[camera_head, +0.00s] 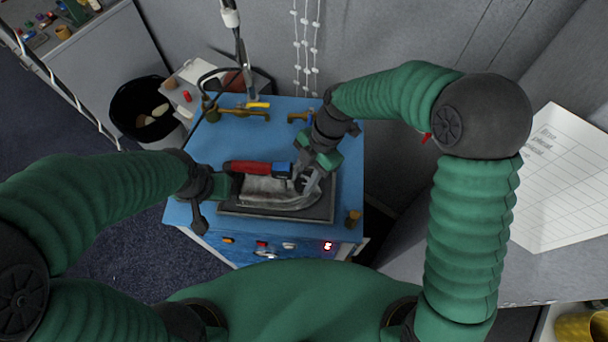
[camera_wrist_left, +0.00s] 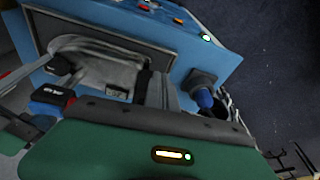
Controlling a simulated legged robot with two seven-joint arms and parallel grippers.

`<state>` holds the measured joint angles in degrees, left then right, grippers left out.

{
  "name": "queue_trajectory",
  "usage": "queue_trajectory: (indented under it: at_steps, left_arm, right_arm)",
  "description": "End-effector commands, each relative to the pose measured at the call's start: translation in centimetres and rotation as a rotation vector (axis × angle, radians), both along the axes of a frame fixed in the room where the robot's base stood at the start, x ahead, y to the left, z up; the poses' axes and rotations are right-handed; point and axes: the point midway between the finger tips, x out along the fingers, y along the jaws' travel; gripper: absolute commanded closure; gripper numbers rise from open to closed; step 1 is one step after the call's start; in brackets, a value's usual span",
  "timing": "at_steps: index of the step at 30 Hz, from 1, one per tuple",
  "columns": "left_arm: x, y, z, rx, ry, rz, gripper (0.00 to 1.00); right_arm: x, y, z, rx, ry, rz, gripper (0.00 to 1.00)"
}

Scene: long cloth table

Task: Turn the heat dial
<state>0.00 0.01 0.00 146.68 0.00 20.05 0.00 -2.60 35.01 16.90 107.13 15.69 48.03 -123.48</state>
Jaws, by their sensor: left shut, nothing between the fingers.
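A grey iron (camera_head: 275,190) with a red and blue handle (camera_head: 248,167) rests on a dark pad (camera_head: 300,213) on top of a blue station. My right gripper (camera_head: 306,184) reaches down to the iron's right end by the blue part of the handle. It covers that area, so I cannot make out a dial there or whether the fingers hold anything. My left gripper (camera_head: 236,188) is shut and empty at the iron's left end. In the left wrist view, the iron (camera_wrist_left: 90,62) lies just beyond my left fingers (camera_wrist_left: 155,90).
A black bin (camera_head: 137,105) stands at the left. A printed sheet (camera_head: 560,175) lies on the right surface. A cable hangs over the station's back.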

Motion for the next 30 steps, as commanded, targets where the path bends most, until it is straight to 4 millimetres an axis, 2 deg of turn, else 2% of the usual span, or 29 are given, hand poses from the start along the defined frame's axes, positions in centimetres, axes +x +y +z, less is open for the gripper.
queue_trajectory:
  at_steps: [1, 4, 5, 17, 30]
  left_arm:
    - [0.0, 0.0, 0.0, 0.000, 0.000, 0.000, 1.00]
    - [0.0, 0.0, 0.0, 0.000, 0.000, 0.000, 1.00]
    - [0.0, 0.0, 0.0, 0.000, 0.000, 0.000, 1.00]
    - [0.0, 0.0, -0.4, 0.000, 0.000, 0.000, 1.00]
    - [0.0, 0.0, -2.5, 0.000, 0.000, 0.000, 1.00]
  right_arm:
    - [0.2, 0.1, 0.1, 0.003, -0.008, -0.002, 0.86]
    - [0.2, 0.1, 0.1, 0.003, -0.009, -0.003, 0.99]
    - [0.2, 0.2, 0.1, 0.003, -0.009, -0.002, 1.00]
    - [0.2, 0.2, 0.1, 0.005, -0.010, -0.054, 1.00]
    - [-0.2, 0.0, 0.0, 0.003, -0.011, -0.383, 1.00]
